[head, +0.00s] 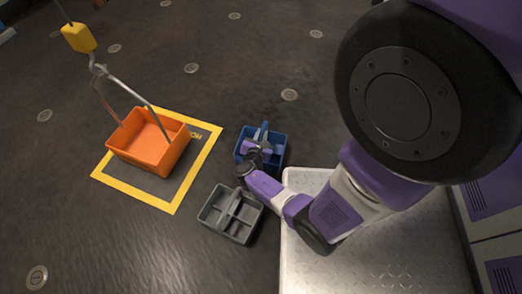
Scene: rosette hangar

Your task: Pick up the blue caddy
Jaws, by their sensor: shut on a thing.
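The blue caddy (277,151) is a small open box with a raised central handle, right of the yellow floor square. My gripper (262,146) is over it, shut on its handle. The wrist hides the caddy's near left part. I cannot tell from this view whether the caddy rests on the floor or hangs just above it.
A grey divided caddy (229,214) stands just below the blue one. An orange bin (152,140) with a raised metal handle and a yellow block (78,38) above it sits in the yellow floor square (208,150). The dark floor at the top is mostly clear.

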